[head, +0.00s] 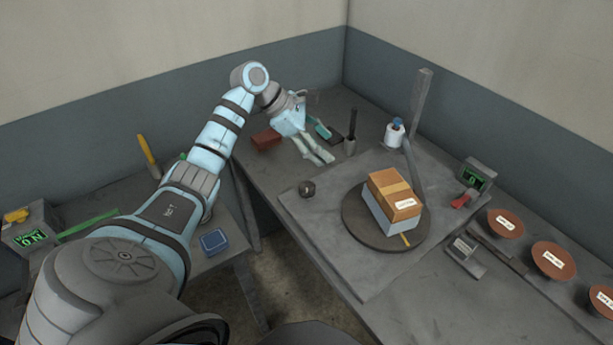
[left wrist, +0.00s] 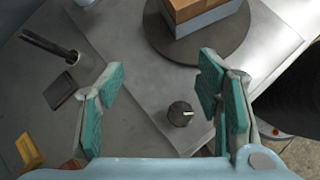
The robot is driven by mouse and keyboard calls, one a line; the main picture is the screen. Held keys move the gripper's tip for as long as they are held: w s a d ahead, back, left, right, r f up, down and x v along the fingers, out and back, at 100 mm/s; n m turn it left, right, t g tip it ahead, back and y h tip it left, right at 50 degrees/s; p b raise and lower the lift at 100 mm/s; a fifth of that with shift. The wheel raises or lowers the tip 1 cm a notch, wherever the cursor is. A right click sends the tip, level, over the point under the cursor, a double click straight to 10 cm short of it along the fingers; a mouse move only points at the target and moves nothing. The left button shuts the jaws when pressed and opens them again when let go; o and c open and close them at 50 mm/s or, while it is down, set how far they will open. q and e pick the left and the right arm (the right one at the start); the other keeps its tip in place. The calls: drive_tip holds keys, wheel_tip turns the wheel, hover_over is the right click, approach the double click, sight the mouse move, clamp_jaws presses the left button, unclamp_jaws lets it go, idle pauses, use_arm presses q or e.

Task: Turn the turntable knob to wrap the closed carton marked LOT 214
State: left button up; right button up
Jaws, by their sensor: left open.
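The dark round knob (head: 307,189) with a pale pointer mark sits on the grey plate left of the turntable. It also shows in the left wrist view (left wrist: 181,114), below and between the fingers. The carton has a white label, too small to read. My left gripper (head: 326,147) is open and empty, behind the knob in the head view and apart from it. Its teal-padded fingers also show in the left wrist view (left wrist: 160,72). My right gripper is out of view.
A grey post (head: 419,108) and a white film roll (head: 394,134) stand behind the turntable. A green-lit display (head: 474,177) and red lever (head: 464,199) are to its right, with several brown discs (head: 506,223) beyond. A dark cup (head: 350,146) stands near my left gripper.

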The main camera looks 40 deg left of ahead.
use_arm(q)
drive_tip(key=s+a+g+y, duration=0.2)
drive_tip(key=s+a+g, duration=0.1)
drive_tip(key=s+a, duration=0.35)
drive_tip(key=b, duration=0.7)
hover_over(305, 186)
drive_tip(key=s+a, duration=0.1)
drive_tip(key=a, duration=0.1)
wheel_tip(305, 186, down, 7)
drive_tip(key=x, duration=0.5)
drive_tip(key=shift+a+f, duration=0.2)
drive_tip(key=shift+d+f, duration=0.2)
drive_tip(key=shift+f, duration=0.25)
drive_tip(key=c, duration=1.2)
